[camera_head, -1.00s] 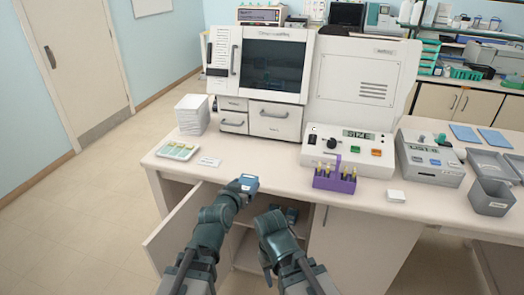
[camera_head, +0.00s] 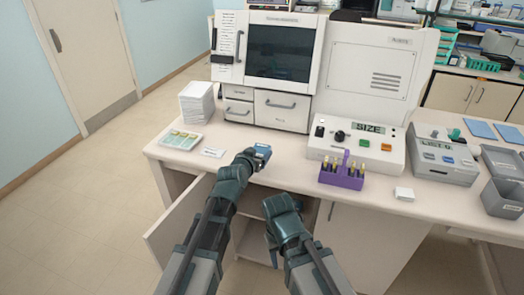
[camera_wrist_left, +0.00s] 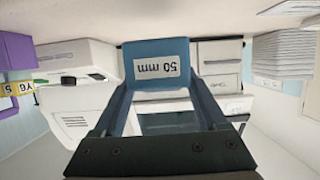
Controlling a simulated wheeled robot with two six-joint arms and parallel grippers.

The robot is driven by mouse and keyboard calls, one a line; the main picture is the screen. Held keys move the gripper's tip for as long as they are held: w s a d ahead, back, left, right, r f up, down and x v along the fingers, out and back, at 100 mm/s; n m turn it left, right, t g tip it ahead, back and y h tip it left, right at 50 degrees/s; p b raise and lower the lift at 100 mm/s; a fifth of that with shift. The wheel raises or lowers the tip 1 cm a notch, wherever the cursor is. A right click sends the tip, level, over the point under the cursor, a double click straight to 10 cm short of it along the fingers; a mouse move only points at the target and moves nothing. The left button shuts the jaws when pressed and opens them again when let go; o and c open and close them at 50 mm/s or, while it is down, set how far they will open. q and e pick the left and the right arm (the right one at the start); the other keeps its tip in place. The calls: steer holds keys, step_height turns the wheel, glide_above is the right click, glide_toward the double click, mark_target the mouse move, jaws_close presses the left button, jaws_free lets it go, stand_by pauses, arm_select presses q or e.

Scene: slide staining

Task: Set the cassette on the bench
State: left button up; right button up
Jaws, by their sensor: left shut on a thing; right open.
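The cassette is a small blue block (camera_head: 263,149) with a white label. Whether the cassette touches the bench cannot be told. My right gripper (camera_head: 271,248) is open and low, in front of the open cupboard below the bench; its fingers are hard to make out.
A purple rack (camera_head: 341,178) of vials stands right of the cassette. A white card (camera_head: 213,152) and a slide tray (camera_head: 181,140) lie to its left. The cabinet machine (camera_head: 267,68) stands behind. An open cupboard door (camera_head: 182,220) juts out below. Bench around the cassette is clear.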

mark_target(262, 148)
arm_select(q)
steer(key=w, duration=0.5)
steer(key=w+d, duration=0.1)
steer(key=w, duration=0.1)
steer(key=shift+w+f+b, duration=0.3)
steer(key=shift+w+f, duration=0.05)
step_height(262, 148, down, 4)
steer(key=b, duration=0.3)
steer(key=shift+w+r, duration=0.15)
steer(key=shift+r, duration=0.05)
steer(key=shift+b, duration=0.3)
steer(key=shift+f, duration=0.2)
steer(key=o, duration=1.5)
steer(key=shift+r, duration=0.2)
steer(key=shift+r, duration=0.15)
steer(key=p+v, duration=0.4)
steer(key=v, duration=0.8)
